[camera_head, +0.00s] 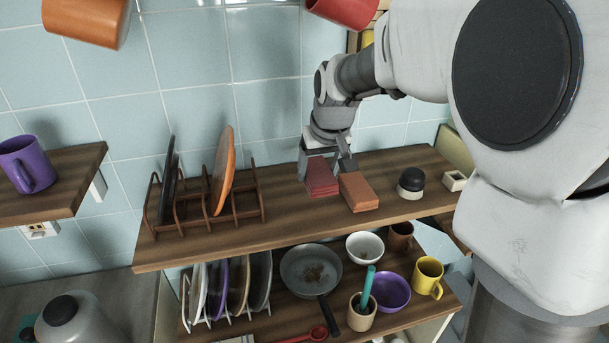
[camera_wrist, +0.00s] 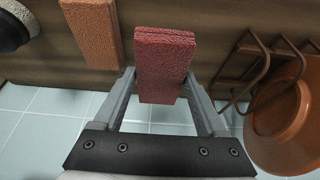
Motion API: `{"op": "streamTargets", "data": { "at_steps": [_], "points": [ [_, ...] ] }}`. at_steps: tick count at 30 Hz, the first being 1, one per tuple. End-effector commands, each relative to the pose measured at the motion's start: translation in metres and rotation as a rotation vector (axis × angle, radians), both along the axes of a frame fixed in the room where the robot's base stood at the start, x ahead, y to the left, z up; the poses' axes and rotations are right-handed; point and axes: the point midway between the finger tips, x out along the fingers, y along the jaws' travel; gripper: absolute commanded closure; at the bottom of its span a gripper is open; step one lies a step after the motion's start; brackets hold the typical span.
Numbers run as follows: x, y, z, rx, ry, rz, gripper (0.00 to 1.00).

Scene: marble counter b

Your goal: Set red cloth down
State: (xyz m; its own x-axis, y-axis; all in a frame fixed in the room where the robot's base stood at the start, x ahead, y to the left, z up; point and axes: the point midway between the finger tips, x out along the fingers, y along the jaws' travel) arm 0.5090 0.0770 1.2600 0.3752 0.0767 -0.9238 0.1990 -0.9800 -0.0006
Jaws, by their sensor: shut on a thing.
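The red cloth (camera_head: 321,178) is a folded, dark red block above the upper wooden shelf (camera_head: 290,226). My gripper (camera_head: 325,163) reaches down from above and is shut on it. In the wrist view, the red cloth (camera_wrist: 165,62) sits between the two fingers of my gripper (camera_wrist: 162,88), with its far end over the shelf's wood. I cannot tell whether its underside touches the shelf.
An orange-brown block (camera_head: 358,192) lies close to the right of the cloth. A wooden rack (camera_head: 247,203) with upright plates stands left. A black-topped round item (camera_head: 411,184) is farther right. Bare shelf lies between rack and cloth. Dishes fill the lower shelf.

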Motion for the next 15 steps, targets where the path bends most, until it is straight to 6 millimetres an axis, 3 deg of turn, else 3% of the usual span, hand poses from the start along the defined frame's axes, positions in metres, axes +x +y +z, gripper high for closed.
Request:
{"op": "streamTargets", "data": {
  "at_steps": [6, 15],
  "points": [
    [-0.004, 0.025, -0.014, 0.0, 0.0, 0.001, 0.71],
    [-0.005, 0.025, -0.051, -0.002, 0.003, 0.0, 0.71]
  ]
}}
